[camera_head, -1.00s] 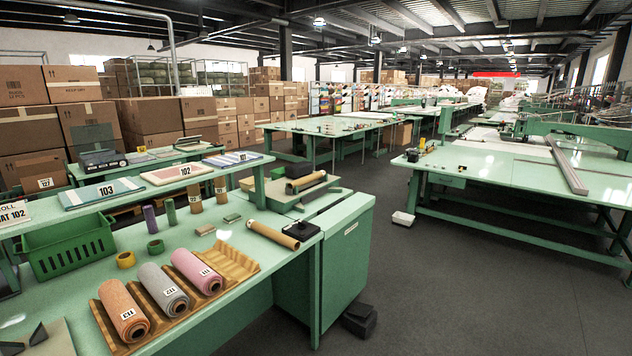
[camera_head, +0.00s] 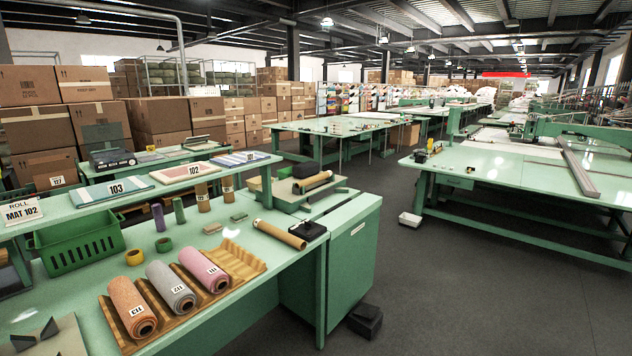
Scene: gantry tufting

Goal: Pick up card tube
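A brown card tube (camera_head: 279,235) lies on its side on the green workbench (camera_head: 268,272), near its right end. Its right end is close to a small black block (camera_head: 313,230); I cannot tell whether they touch. A second brown tube (camera_head: 312,182) lies on a low green stand behind the bench. Two short brown tubes stand upright under the shelf, one on the left (camera_head: 202,198) and one on the right (camera_head: 227,188). Neither of my grippers is in view.
Orange (camera_head: 132,306), grey (camera_head: 171,287) and pink (camera_head: 204,270) rolls lie in a wavy wooden cradle (camera_head: 240,262). A raised shelf (camera_head: 140,196) with numbered mats runs over the bench's back. A green basket (camera_head: 78,247) sits left. Grey floor (camera_head: 450,290) is open at right.

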